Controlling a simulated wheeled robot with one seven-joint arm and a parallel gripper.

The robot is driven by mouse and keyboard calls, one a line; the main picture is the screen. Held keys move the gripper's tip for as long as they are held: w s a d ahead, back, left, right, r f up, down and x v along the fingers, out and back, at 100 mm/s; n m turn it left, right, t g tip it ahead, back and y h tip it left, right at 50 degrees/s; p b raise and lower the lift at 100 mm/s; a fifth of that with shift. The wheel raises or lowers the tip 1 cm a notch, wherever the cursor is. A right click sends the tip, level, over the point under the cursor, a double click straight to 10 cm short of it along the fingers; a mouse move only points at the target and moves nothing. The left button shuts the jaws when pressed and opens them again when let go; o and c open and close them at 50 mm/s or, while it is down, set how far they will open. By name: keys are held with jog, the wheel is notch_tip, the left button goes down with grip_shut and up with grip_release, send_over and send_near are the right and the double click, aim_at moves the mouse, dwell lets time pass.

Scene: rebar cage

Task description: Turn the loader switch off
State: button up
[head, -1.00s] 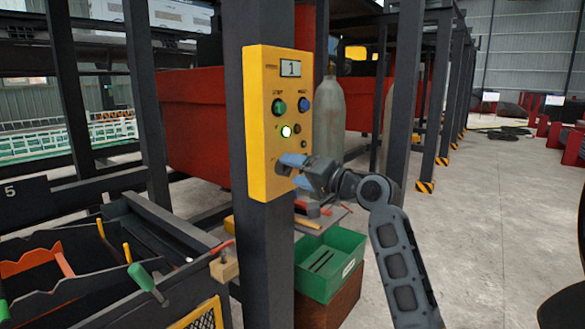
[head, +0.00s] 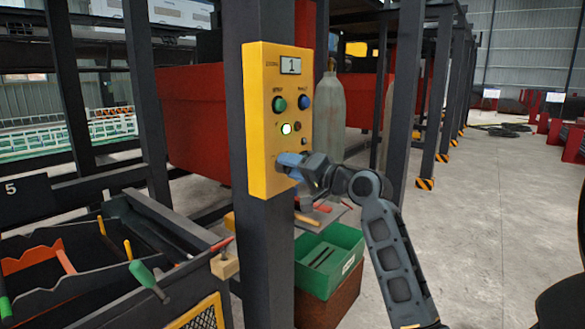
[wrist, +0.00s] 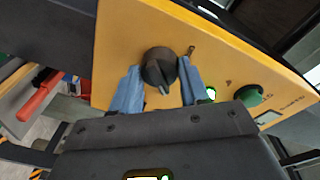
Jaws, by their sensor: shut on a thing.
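A yellow control panel (head: 266,140) is fixed on a dark post, and its display (head: 291,65) reads 1. A round lamp (head: 286,128) on it glows green. The loader switch is a black rotary knob (wrist: 158,66) low on the panel, seen in the wrist view with its pointer ridge towards the bottom of the picture. My gripper (head: 290,162) is at the panel's lower part, with its blue fingers on both sides of the knob, shut on it. In the head view the gripper hides the knob.
A green button (head: 279,104) and a blue button (head: 305,102) sit above the lamp. A green bin (head: 328,262) and a tool tray (head: 95,265) stand below. A grey gas cylinder (head: 330,108) is behind the panel.

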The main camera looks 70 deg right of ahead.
jog(key=shift+c, duration=0.5)
jog(key=shift+f, duration=0.1)
jog(key=shift+b, duration=0.35)
jog(key=shift+f+n+b, duration=0.15)
jog(key=shift+n+b, duration=0.15)
jog(key=shift+d+n+t+y+b, duration=0.1)
jog(key=shift+n+t+y+b, duration=0.3)
jog(key=shift+n+b, duration=4.5)
jog(key=shift+n+t+y+b, duration=0.4)
jog(key=shift+n+b, duration=4)
jog(key=shift+b, duration=0.9)
